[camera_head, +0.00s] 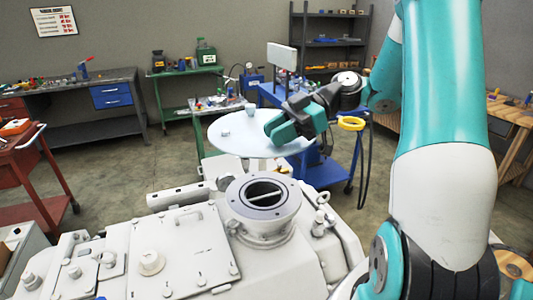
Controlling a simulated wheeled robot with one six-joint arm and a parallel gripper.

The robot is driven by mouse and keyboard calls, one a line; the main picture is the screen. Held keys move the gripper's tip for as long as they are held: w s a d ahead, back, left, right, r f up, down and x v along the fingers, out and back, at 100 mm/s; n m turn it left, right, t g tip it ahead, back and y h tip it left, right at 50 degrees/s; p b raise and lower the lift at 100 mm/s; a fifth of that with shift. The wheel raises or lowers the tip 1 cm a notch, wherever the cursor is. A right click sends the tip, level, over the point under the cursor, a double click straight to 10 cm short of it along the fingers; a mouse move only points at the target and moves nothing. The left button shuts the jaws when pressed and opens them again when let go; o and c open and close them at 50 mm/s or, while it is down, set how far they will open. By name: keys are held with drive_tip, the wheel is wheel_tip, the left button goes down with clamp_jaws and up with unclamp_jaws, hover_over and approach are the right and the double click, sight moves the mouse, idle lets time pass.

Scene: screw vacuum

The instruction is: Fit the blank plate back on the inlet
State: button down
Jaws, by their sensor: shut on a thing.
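The inlet (264,195) is a round grey flange ring on top of the white pump housing. Its bore is open and dark, with a pale bar across it. My gripper (268,129), black with teal fingers, is beyond and above the inlet. It is shut on what looks like the blank plate (238,147), a broad pale disc whose middle lies at the fingertips. The disc looks roughly level and appears apart from the inlet. The fingers hide the grip itself and part of the disc's right side.
The pump housing carries a square cover (183,255) with a handle, bolts and a pipe (178,196) near the inlet. A blue cart (325,172) and a green trolley (172,110) stand behind. A red cart (35,170) is at left.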

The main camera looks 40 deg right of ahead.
wheel_tip(320, 180, down, 6)
drive_tip(key=b, duration=0.5)
drive_tip(key=p, duration=0.2)
hover_over(276, 213)
wheel_tip(276, 213, down, 12)
drive_tip(key=shift+r, duration=0.25)
drive_tip(key=shift+f, duration=0.6)
drive_tip(key=shift+f, duration=0.25)
drive_tip(key=c, duration=0.9)
unclamp_jaws()
drive_tip(key=shift+o, duration=0.2)
